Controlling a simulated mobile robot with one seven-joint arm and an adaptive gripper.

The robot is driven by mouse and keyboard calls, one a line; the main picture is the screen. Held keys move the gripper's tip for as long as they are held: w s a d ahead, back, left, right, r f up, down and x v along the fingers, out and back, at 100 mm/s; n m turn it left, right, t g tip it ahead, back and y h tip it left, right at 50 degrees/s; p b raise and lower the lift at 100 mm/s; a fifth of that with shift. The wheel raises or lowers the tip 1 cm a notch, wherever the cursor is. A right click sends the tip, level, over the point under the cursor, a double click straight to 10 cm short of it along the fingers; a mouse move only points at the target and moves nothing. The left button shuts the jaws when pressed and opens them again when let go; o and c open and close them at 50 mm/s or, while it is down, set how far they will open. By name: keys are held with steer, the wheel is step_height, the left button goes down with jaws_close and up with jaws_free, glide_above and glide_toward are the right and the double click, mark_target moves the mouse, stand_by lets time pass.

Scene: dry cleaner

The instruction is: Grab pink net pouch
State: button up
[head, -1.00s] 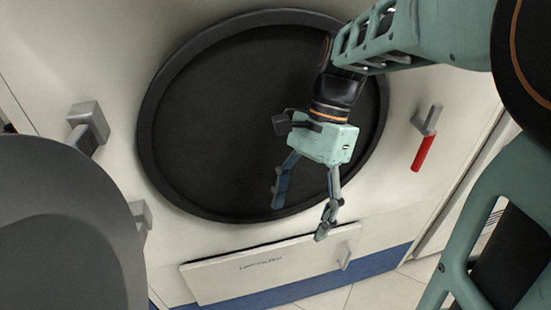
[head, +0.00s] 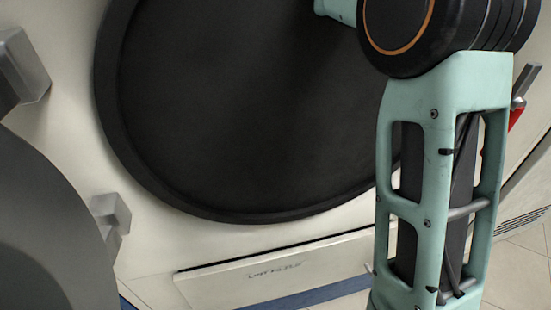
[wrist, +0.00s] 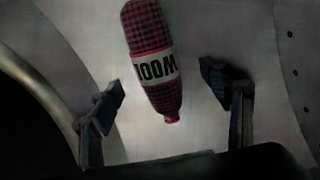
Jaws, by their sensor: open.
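The pink net pouch (wrist: 146,38) shows in the wrist view. It is long and narrow, with a pink-and-black net pattern, a white band with upside-down black letters, and a small pink tip. It lies on a pale, curved inner surface, apparently inside the drum. My gripper (wrist: 162,79) is open in the wrist view, one finger on either side of the pouch's lower end. I see neither finger touching it. In the head view my gripper and the pouch are hidden.
The round dark machine opening (head: 250,100) with its black rim fills the head view. A grey block-like fitting (head: 110,220) is at left. A red handle (head: 515,118) shows partly behind my arm at right. A lower panel (head: 270,270) is below.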

mark_target(275, 157)
step_height(275, 157, down, 4)
steer(key=shift+s+r+b, duration=0.1)
steer(key=shift+b, duration=0.4)
steer(key=f, duration=0.1)
steer(key=f+b, duration=0.1)
steer(key=f, duration=0.1)
steer(key=f+b, duration=0.1)
steer(key=f, duration=0.1)
steer(key=shift+s+d+f, duration=0.1)
steer(key=shift+s+d, duration=0.15)
steer(key=shift+d, duration=0.1)
steer(key=c, duration=1.5)
